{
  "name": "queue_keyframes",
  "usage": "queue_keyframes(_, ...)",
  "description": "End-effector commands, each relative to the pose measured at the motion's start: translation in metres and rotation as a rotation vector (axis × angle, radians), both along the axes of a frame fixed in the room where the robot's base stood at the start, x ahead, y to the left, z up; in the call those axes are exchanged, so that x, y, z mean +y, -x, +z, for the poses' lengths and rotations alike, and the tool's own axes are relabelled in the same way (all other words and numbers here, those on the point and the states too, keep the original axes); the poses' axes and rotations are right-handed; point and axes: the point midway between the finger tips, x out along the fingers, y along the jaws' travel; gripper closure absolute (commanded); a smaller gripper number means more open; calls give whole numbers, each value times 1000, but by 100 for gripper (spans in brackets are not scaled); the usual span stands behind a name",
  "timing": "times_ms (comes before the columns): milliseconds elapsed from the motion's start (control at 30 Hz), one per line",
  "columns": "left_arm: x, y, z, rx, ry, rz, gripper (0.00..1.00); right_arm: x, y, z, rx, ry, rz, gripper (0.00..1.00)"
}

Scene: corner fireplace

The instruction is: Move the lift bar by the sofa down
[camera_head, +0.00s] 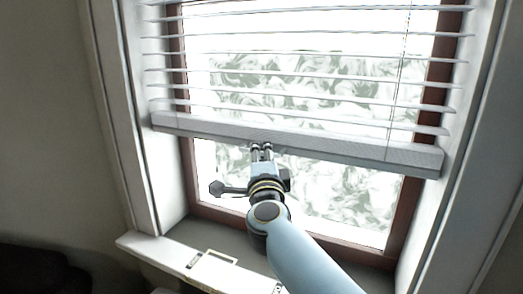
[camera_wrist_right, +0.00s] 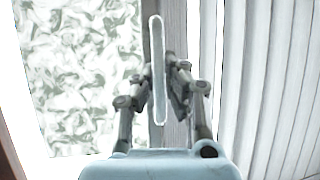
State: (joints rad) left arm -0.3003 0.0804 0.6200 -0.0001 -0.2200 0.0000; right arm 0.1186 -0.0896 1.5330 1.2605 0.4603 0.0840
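The lift bar (camera_head: 330,150) is the thick pale bottom rail of the white window blind. It hangs partway down the window and slopes down to the right in the head view. My right gripper (camera_head: 262,149) is at the bar's lower edge, left of its middle. In the right wrist view the bar (camera_wrist_right: 175,30) runs upright in the picture. A thin pale rounded tab (camera_wrist_right: 157,70) at the bar stands between the fingers of my right gripper (camera_wrist_right: 160,75), which look closed against its sides. The fingertips are partly hidden by the tab. My left gripper is not in view.
Several open slats (camera_head: 300,70) hang above the bar, with a thin cord (camera_head: 400,75) at right. The brown window frame (camera_head: 405,225) and white sill (camera_head: 190,262) lie below. The window area under the bar is clear. A dark shape (camera_head: 40,270) is at bottom left.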

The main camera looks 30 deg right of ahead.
Motion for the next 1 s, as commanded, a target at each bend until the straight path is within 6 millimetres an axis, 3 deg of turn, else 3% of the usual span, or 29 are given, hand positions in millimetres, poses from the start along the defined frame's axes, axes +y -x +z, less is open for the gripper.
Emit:
queue_keyframes(33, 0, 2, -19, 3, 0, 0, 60, 0, 1, -26, 9, 2, 0, 100)
queue_keyframes(600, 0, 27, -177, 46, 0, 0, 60, 0, 2, -229, 16, 3, 0, 100)
queue_keyframes(800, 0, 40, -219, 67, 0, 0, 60, 1, 2, -283, 16, 1, 1, 100)
queue_keyframes(1000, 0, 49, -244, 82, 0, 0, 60, 0, 2, -315, 13, 1, 0, 100)
